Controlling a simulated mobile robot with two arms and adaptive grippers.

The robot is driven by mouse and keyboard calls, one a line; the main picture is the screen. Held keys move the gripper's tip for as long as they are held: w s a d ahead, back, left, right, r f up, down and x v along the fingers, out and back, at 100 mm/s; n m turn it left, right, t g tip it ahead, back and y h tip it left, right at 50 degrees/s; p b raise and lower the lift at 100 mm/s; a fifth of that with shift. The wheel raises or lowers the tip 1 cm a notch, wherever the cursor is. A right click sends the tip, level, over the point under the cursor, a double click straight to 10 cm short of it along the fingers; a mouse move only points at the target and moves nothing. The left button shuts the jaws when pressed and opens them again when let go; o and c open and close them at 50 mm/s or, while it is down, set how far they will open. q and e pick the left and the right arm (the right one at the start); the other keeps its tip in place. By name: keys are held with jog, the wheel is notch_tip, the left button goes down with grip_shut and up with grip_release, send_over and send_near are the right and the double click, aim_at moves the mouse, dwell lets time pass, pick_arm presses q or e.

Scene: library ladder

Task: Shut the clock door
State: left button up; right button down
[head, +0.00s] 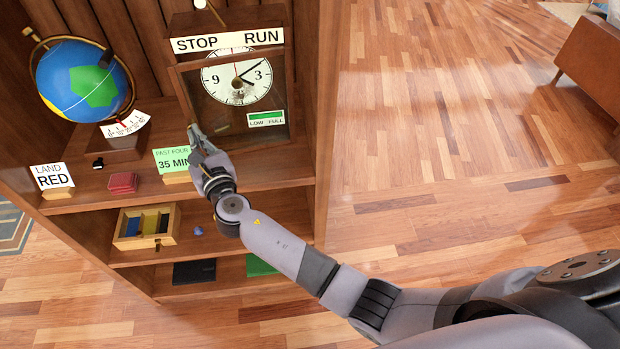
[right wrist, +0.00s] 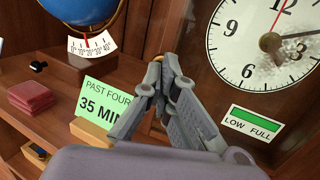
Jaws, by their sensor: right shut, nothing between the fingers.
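The clock (head: 237,82) stands on the upper shelf at the right, with a white dial, a STOP/RUN sign above it and a green LOW/FULL gauge below. Its wooden-framed door (head: 181,98) is around the dial; I cannot tell clearly how far it stands from the case. In the right wrist view the dial (right wrist: 262,45) is at the right, and a small brass-coloured bit shows behind my fingertips. My right gripper (head: 193,130) is shut and empty at the lower left corner of the door frame; whether it touches is unclear. It also shows in the wrist view (right wrist: 157,80). My left gripper is out of view.
On the same shelf are a globe (head: 84,82), a LAND RED card (head: 52,177), a dark red block (head: 123,182) and a green 35 MIN card (head: 170,160) close to my gripper. A wooden box (head: 128,243) is below. Open floor (head: 430,130) lies to the right.

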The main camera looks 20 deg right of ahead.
aim_at(191, 123)
jog(key=w, duration=0.2)
jog(key=shift+w+a+b, duration=0.2)
jog(key=shift+w+b, duration=0.15)
jog(key=shift+w, duration=0.05)
jog(key=shift+w+r, duration=0.1)
jog(key=shift+w, duration=0.2)
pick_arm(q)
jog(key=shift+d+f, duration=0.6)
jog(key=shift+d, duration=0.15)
pick_arm(e)
jog(key=shift+r, duration=0.2)
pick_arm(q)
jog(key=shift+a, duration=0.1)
pick_arm(e)
jog(key=shift+w+r, duration=0.1)
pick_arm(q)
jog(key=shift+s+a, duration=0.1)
pick_arm(e)
jog(key=shift+d, duration=0.15)
